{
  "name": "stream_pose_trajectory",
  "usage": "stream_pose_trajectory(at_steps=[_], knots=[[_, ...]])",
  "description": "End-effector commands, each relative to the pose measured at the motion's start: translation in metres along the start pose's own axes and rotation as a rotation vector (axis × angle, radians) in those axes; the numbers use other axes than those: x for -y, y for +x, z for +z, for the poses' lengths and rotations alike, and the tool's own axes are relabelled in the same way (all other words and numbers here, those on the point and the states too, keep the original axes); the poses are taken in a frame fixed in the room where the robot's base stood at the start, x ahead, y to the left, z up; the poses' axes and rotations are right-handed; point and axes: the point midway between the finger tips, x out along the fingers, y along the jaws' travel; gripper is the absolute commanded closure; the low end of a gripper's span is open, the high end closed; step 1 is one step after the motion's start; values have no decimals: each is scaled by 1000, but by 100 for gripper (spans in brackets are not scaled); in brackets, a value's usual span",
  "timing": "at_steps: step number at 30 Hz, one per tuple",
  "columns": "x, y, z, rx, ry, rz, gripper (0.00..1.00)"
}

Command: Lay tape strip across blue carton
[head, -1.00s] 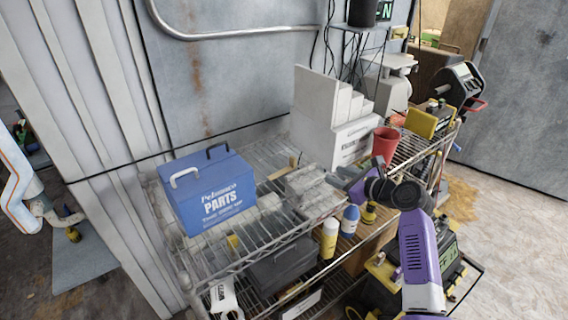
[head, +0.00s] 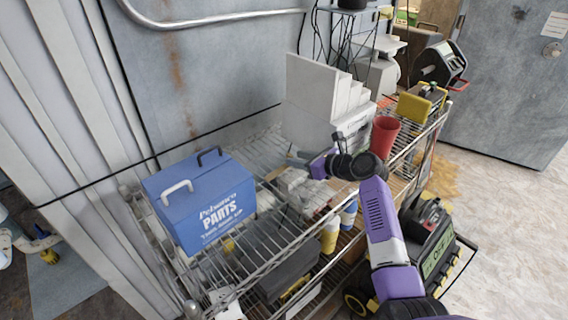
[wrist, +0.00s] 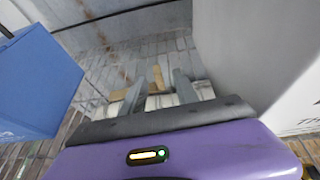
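The blue carton (head: 200,205), printed "PARTS", stands upright on the wire shelf with a white and a dark handle on top. Its side also shows at the left of the wrist view (wrist: 35,80). My gripper (head: 297,160) is right of the carton, above pale blocks on the shelf, apart from the carton. In the wrist view its two grey fingers (wrist: 159,88) are spread, with nothing clearly held. Small tan pieces (wrist: 158,76) lie beyond and between the fingers. One tan piece (head: 275,173) shows beside the carton; I cannot tell whether any is the tape strip.
White stepped panels (head: 318,100) stand close behind my gripper, with a red cup (head: 384,137) to their right. Pale blocks (head: 292,180) lie under the gripper. A grey wall (head: 200,75) closes off the back. Bottles (head: 330,235) stand below, at the shelf front.

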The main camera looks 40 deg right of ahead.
Motion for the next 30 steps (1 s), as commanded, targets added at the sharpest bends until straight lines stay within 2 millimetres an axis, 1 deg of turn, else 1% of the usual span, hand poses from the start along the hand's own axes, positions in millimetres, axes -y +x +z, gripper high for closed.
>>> stream_pose_trajectory(at_steps=[3, 6, 9, 12, 18, 20, 21, 24, 30], knots=[[-2, 17, -1, -1, 1, 2, 64], [-2, 31, -2, 0, 0, 1, 64], [-2, 39, -2, 0, 0, 0, 64], [-2, 43, -3, 0, 0, -1, 64], [-2, 43, -3, 0, 0, -1, 64], [-2, 43, -3, 0, 0, -1, 75], [-2, 43, -3, 0, 0, -1, 83], [-2, 43, -3, 0, 0, 0, 100], [-2, 43, -3, 0, 0, 0, 100]])
